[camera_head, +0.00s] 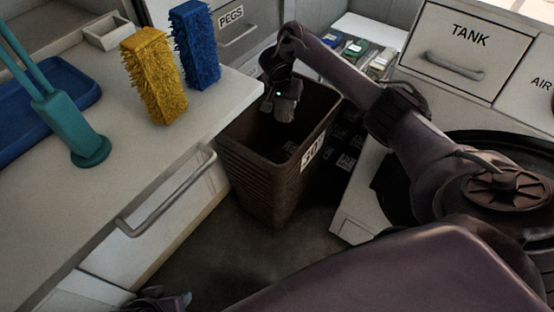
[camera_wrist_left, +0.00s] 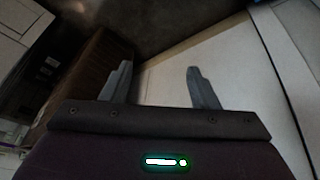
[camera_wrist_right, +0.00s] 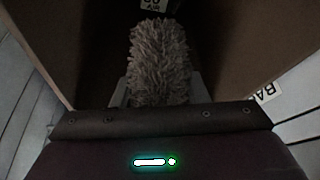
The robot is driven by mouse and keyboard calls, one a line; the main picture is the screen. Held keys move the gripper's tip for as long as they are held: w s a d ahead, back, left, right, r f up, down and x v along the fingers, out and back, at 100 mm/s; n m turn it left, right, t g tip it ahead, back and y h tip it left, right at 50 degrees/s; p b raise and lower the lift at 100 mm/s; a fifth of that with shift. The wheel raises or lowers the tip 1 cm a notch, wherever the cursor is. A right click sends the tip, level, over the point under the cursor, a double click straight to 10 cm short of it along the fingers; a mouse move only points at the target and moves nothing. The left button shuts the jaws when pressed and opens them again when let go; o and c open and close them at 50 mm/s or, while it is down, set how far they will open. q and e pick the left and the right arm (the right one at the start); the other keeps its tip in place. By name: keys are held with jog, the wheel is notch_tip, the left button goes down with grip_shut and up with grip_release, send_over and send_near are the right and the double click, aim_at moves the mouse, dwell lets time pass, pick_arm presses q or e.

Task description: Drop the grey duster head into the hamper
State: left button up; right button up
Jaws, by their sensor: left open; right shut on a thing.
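The grey duster head (camera_wrist_right: 160,62) is shaggy and sits between the fingers of my right gripper (camera_wrist_right: 160,92), which is shut on it. In the head view my right gripper (camera_head: 284,108) hangs over the open top of the brown hamper (camera_head: 262,172), inside the outline of its rim, with the duster head (camera_head: 285,108) partly hidden. The hamper's brown inner walls (camera_wrist_right: 245,45) fill much of the right wrist view. My left gripper (camera_wrist_left: 160,88) is open and empty in the left wrist view. Only a bit of the left arm shows at the bottom of the head view.
A yellow duster head (camera_head: 153,78) and a blue one (camera_head: 196,45) stand on the left counter (camera_head: 110,185). A teal long-handled tool (camera_head: 70,125) stands beside a blue tray (camera_head: 40,108). A drawer handle (camera_head: 165,195) juts out left of the hamper. A box of coloured packets (camera_head: 358,48) lies behind.

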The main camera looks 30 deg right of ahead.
jog(key=o, duration=1)
jog(key=shift+o, duration=0.2)
pick_arm(q)
jog(key=s+a+f+n+g+y+p, duration=0.1)
jog(key=a+f+g+p, duration=0.1)
jog(key=a+f+p, duration=0.3)
jog(key=shift+s+a+f+g+y+p, duration=0.2)
jog(key=shift+f+g+y+p, duration=0.1)
jog(key=shift+p, duration=0.4)
pick_arm(e)
jog(key=v, duration=0.7)
jog(key=shift+r, duration=0.35)
pick_arm(q)
jog(key=shift+d, duration=0.1)
pick_arm(e)
jog(key=shift+a, duration=0.1)
